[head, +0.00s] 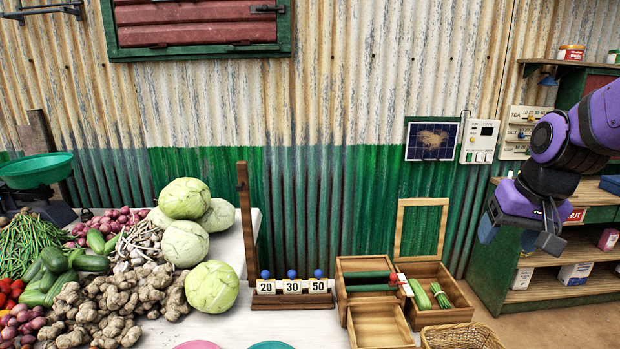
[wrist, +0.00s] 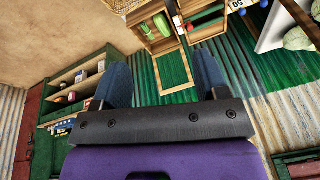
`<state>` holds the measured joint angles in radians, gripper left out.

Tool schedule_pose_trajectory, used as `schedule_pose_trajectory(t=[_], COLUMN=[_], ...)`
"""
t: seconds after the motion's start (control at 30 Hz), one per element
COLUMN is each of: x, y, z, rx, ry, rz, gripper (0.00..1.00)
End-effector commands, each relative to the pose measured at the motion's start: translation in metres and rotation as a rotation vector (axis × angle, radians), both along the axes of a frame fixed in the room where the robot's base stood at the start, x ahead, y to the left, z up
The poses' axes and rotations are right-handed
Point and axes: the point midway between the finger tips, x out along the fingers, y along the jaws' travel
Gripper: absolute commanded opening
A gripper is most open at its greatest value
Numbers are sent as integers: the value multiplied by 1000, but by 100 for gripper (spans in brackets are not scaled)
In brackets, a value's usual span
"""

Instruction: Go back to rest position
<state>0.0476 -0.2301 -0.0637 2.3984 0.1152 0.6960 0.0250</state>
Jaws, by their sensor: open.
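My gripper (head: 520,232) is at the right of the head view, held in the air in front of the shelf unit, well above the table and to the right of the wooden boxes. In the wrist view my gripper (wrist: 164,88) shows two blue fingers set wide apart with nothing between them, so it is open and empty. My purple arm comes in from the right edge of the head view.
The wooden box (head: 440,312) with an open lid holds green vegetables. Beside it stand a box with dark green bars (head: 370,281) and a wicker basket (head: 462,337). Cabbages (head: 212,288) and other produce fill the left. The shelf unit (head: 560,292) stands close behind my gripper.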

Motion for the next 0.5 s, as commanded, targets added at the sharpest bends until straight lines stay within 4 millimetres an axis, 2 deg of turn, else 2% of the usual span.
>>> schedule_pose_trajectory(t=[0.03, 0.2, 0.5], x=[-12, -51, -118], y=[4, 14, 25], z=[11, 37, 65], rx=[-7, -36, -98], ry=[-20, -68, -146], rz=[18, 73, 154], gripper=[67, 67, 67])
